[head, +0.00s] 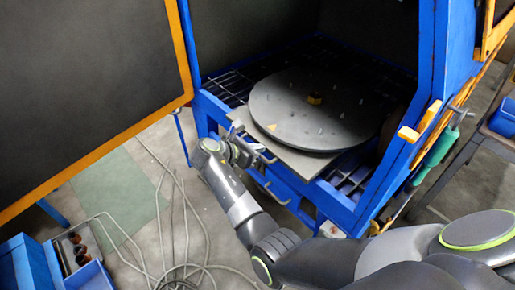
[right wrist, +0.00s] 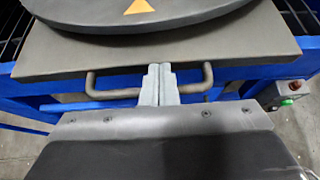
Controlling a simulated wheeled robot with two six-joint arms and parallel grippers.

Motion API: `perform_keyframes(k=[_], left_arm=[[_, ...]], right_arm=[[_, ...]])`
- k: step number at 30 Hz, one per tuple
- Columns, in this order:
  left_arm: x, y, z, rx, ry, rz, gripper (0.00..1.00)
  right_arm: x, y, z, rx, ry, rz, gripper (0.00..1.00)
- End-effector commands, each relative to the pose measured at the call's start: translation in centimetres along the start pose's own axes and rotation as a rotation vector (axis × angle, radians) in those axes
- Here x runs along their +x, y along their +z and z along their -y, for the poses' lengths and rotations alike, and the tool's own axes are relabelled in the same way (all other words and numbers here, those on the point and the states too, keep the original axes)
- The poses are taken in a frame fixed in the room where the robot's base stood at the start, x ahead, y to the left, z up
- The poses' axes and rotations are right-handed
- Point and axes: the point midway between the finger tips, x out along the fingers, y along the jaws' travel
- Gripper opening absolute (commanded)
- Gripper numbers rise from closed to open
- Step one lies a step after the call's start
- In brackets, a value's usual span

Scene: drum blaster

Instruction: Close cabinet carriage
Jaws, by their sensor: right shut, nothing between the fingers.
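The carriage is a flat grey plate (head: 306,165) bearing a large round turntable (head: 300,125), in the open blue cabinet (head: 428,85). Its front edge juts out a little past the cabinet's front frame. My right gripper (head: 250,155) is at the carriage's front edge by the handle. In the right wrist view, the shut right fingers (right wrist: 160,84) stand in front of the middle of the bent handle (right wrist: 108,94) and hide part of it. They hold nothing; I cannot tell whether they touch the handle or plate. My left gripper is not in view.
The cabinet's orange-framed door (head: 185,60) stands open at the left. Loose cables (head: 185,225) lie on the floor below. A blue bin (head: 88,276) is at lower left. A teal-handled tool (head: 436,148) hangs on the cabinet's right side.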

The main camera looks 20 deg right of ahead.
Motion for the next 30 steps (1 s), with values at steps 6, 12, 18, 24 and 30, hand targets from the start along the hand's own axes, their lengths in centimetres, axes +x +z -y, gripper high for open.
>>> perform_keyframes(k=[6,12,18,24,30], left_arm=[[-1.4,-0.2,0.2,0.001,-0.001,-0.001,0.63],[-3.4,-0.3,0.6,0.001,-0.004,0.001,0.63],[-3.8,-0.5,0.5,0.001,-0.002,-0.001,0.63],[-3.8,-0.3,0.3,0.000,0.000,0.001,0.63],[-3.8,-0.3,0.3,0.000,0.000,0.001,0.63]], right_arm=[[1.6,1.5,0.0,-0.003,-0.002,0.006,0.00],[5.9,4.0,0.1,-0.003,-0.003,0.009,0.00],[8.3,5.0,0.0,-0.001,-0.001,0.004,0.00],[8.6,5.0,0.0,0.000,0.000,0.003,0.00],[8.6,5.0,0.0,0.000,0.000,0.002,0.00]])
